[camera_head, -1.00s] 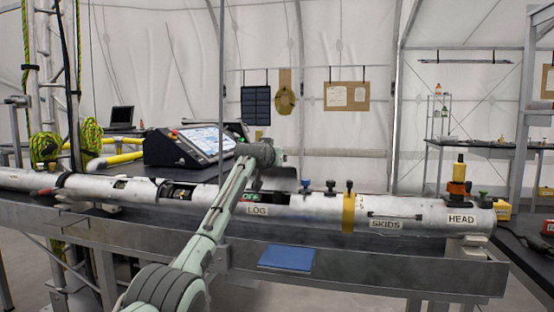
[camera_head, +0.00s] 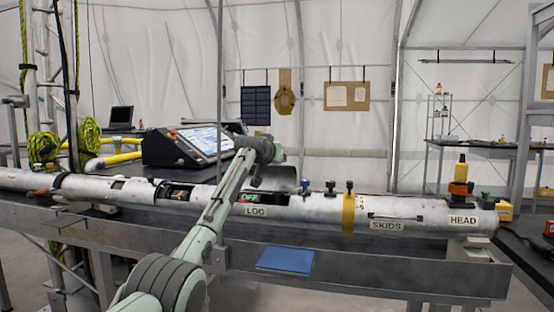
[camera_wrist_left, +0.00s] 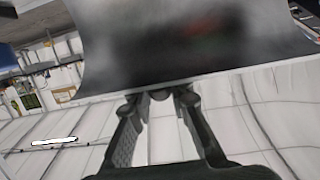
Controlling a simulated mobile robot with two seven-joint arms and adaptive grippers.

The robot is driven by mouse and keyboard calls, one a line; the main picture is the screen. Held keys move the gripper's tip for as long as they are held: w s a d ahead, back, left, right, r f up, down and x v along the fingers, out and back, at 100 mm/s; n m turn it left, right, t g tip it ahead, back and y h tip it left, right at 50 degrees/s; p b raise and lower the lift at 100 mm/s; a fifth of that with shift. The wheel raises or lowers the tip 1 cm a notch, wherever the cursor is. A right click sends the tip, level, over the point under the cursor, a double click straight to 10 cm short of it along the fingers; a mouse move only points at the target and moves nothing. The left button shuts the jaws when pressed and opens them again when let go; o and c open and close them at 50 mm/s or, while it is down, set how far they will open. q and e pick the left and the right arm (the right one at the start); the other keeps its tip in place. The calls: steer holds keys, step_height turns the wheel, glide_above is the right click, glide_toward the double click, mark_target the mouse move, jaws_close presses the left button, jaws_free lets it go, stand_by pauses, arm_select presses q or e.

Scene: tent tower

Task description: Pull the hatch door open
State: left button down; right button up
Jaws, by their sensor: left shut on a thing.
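The long metal tube (camera_head: 310,208) lies across the bench, with an opening above the LOG label (camera_head: 256,211). A green OFF sign (camera_head: 250,197) shows inside the opening. The hatch door (camera_head: 278,178) is a curved metal panel, raised behind the opening. In the left wrist view the door (camera_wrist_left: 190,55) fills the top, blurred and reflecting. My left gripper (camera_wrist_left: 160,95) is shut on a small part at the door's edge; its fingers mostly cover that part. In the head view my left arm crosses in front of the tube and its wrist is by the door. My right gripper is not in view.
Small knobs (camera_head: 330,187) stand on the tube right of the opening. An orange and yellow fitting (camera_head: 459,178) is at the HEAD end. A control console (camera_head: 195,145) stands behind the tube. A blue pad (camera_head: 286,260) is at the bench front.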

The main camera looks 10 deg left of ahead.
arm_select(q)
steer(key=shift+f, duration=0.5)
steer(key=c, duration=1.6)
jaws_free()
steer(key=shift+o, duration=1)
steer(key=shift+r, duration=0.3)
steer(key=v, duration=1.2)
